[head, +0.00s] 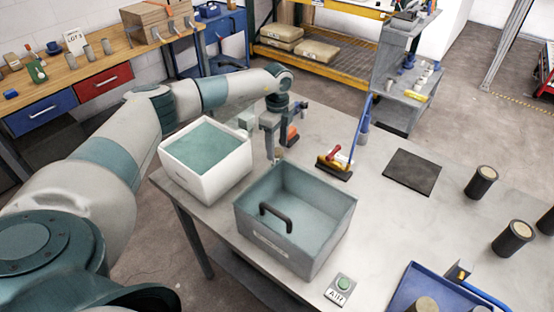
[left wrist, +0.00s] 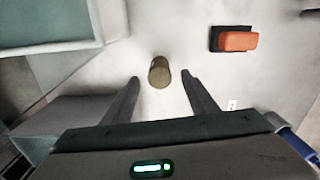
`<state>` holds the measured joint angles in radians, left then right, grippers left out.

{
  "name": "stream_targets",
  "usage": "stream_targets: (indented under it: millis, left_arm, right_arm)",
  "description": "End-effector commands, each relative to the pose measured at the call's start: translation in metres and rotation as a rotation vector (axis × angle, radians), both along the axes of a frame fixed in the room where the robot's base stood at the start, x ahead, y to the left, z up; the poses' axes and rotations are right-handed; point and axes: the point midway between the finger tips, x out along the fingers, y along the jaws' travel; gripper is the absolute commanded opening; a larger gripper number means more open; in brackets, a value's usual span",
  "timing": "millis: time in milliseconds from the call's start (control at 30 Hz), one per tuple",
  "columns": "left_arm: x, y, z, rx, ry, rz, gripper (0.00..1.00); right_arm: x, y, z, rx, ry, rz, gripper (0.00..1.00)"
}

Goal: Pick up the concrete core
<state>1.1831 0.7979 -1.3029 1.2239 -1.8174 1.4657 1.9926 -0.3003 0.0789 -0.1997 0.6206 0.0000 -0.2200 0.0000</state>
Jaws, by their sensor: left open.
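A small brown-grey cylinder, apparently the concrete core (left wrist: 159,72), stands on the table just ahead of my left gripper. It shows between and beyond the two fingertips in the left wrist view, with a clear gap on each side. In the head view only a small part of the core (head: 278,154) shows, below the gripper and behind the grey bin. My left gripper (head: 272,146) is open and empty, pointing down over the table; its fingers also show in the left wrist view (left wrist: 161,76). My right gripper is out of view.
A white tub (head: 176,182) and a grey bin with a black handle (head: 282,246) stand close by.

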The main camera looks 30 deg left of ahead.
Motion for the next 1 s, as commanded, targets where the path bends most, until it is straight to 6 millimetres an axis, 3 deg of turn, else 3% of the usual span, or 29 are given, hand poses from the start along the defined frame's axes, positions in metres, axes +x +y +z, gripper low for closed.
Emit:
stream_targets:
  millis: [433,933,967,1000]
  left_arm:
    - [0.000,0.000,-0.049,0.000,0.001,0.000,0.53]
    - [0.000,0.000,-0.052,0.000,0.000,0.000,0.53]
    - [0.000,0.000,-0.052,0.000,0.000,0.000,0.51]
    - [0.000,0.000,-0.052,0.000,0.000,0.000,0.41]
  right_arm:
    - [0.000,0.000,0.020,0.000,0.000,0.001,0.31]
    - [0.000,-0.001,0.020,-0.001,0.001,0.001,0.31]
    - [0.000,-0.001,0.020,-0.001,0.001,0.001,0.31]
    - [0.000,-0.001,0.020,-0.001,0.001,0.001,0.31]
